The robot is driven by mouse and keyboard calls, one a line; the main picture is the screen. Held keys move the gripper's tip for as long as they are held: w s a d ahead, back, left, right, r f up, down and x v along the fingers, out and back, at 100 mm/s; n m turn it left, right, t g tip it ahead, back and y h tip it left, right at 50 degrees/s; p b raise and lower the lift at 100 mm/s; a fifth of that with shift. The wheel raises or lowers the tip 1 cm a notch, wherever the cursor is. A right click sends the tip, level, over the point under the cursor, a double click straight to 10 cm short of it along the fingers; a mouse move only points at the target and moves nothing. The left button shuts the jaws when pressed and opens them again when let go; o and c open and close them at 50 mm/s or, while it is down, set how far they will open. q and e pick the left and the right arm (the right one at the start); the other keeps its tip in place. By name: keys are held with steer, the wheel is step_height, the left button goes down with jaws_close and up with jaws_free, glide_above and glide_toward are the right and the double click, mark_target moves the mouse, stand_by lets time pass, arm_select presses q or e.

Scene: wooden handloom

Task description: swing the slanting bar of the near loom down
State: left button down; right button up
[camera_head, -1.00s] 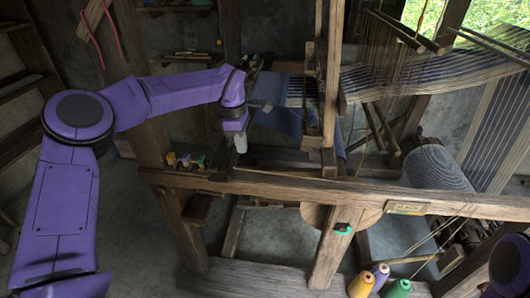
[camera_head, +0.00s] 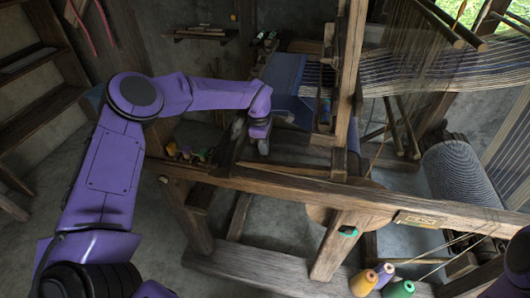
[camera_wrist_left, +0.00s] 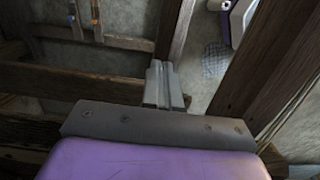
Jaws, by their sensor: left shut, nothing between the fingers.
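The near loom (camera_head: 300,190) is a dark wooden frame with a long beam across the head view. A short dark slanting bar (camera_head: 233,143) rises from the beam's left part. My left gripper (camera_head: 263,147) reaches in from the left and points down just right of that bar, above the beam. Its fingers are shut and empty; they also show in the left wrist view (camera_wrist_left: 163,85). There, a slanting timber (camera_wrist_left: 262,60) passes to their right, apart from them. I cannot tell whether it is the same bar. My right gripper is out of view.
Blue cloth (camera_head: 285,75) and upright posts (camera_head: 347,80) stand behind the gripper. Several small spools (camera_head: 185,152) sit on the beam's left end. Yarn cones (camera_head: 364,281) stand at the bottom. A striped warp roll (camera_head: 458,175) is at right. Bare floor shows at left.

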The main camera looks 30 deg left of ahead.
mark_target(265, 162)
arm_select(q)
step_height(265, 162, down, 3)
steer(key=shift+d+f+p, duration=0.1)
steer(key=shift+f+p, duration=0.05)
steer(key=shift+p, duration=0.35)
steer(key=shift+f, duration=0.35)
steer(key=shift+f, duration=0.1)
